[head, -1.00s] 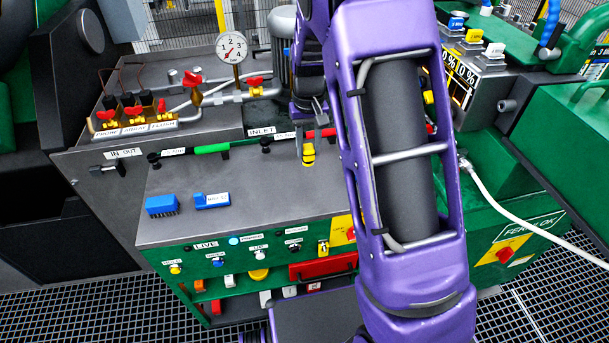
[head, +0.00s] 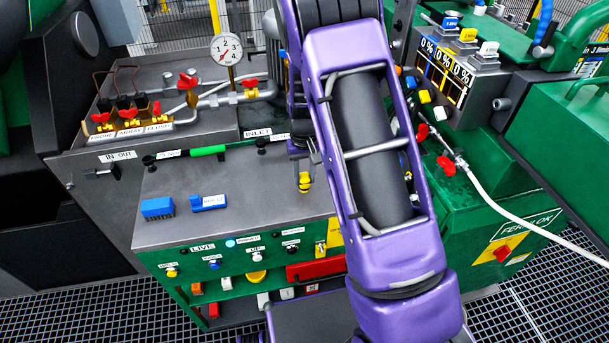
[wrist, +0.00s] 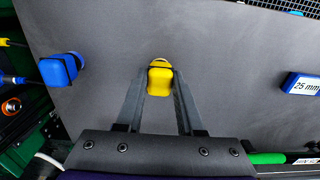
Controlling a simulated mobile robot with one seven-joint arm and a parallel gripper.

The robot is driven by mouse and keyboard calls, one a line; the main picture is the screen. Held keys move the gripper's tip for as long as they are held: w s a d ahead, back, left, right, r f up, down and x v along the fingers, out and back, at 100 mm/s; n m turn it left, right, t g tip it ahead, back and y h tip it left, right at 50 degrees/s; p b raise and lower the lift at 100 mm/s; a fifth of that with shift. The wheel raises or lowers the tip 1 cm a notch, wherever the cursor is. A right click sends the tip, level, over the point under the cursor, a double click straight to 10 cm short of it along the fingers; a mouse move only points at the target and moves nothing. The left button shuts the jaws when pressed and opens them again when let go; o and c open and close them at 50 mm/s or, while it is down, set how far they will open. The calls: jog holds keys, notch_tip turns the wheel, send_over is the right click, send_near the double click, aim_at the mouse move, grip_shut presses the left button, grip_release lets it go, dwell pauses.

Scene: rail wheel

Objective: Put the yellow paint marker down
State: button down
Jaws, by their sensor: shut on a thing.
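In the head view my gripper (head: 304,166) shows just left of my purple arm. Whether the marker touches the bench top cannot be told.
A blue brush (head: 157,208) and a labelled blue block (head: 208,202) lie to the left. A green-handled item (head: 207,151) lies at the back. A blue piece with a black band (wrist: 60,68) is left in the wrist view. Bare bench top lies between these and the marker.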

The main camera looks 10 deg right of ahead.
aim_at(304, 176)
jog(key=shift+f, duration=0.15)
jog(key=c, duration=0.5)
grip_release()
jog(key=shift+c, duration=0.2)
notch_tip(304, 176, up, 12)
jog(key=shift+r+p, duration=0.2)
jog(key=shift+p, duration=0.1)
